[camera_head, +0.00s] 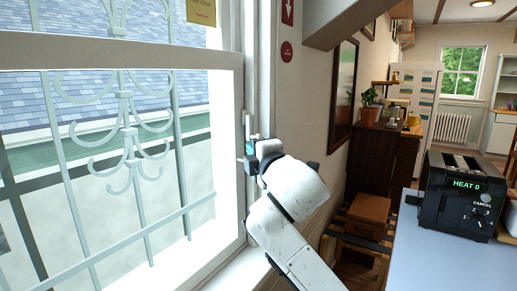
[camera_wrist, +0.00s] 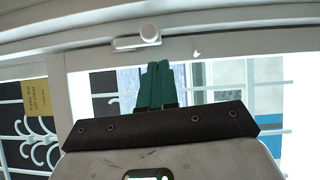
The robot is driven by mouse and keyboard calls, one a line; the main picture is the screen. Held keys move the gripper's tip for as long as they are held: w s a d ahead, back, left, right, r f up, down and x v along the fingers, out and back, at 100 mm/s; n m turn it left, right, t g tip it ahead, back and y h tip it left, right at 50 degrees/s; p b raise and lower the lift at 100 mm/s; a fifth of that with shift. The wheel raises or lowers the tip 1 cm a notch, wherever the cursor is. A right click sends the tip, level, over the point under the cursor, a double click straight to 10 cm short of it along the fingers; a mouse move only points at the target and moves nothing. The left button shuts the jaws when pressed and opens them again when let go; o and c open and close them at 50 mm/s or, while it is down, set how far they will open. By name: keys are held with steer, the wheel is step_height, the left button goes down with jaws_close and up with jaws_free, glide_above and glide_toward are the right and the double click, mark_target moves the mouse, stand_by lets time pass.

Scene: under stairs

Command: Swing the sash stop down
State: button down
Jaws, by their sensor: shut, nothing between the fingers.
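The sash stop (camera_wrist: 132,43) is a small pale bar with a round knob at its right end in the wrist view. It lies along the white window frame, parallel to it. In the head view a small upright piece on the frame (camera_head: 246,124), just above my gripper, appears to be the same stop. My gripper (camera_head: 250,148) is at the right side of the window. In the wrist view its green fingers (camera_wrist: 154,68) are shut together and empty, their tips a little below the stop in the picture. I see no contact with it.
The window (camera_head: 120,150) with its pale scrolled grille fills the left. A yellow notice (camera_head: 201,11) hangs at its top. A sloped stair underside (camera_head: 335,22) is overhead.

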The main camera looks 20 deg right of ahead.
steer(key=s+f, duration=0.1)
steer(key=s, duration=0.9)
steer(key=shift+s+a, duration=0.3)
steer(key=shift+s, duration=0.05)
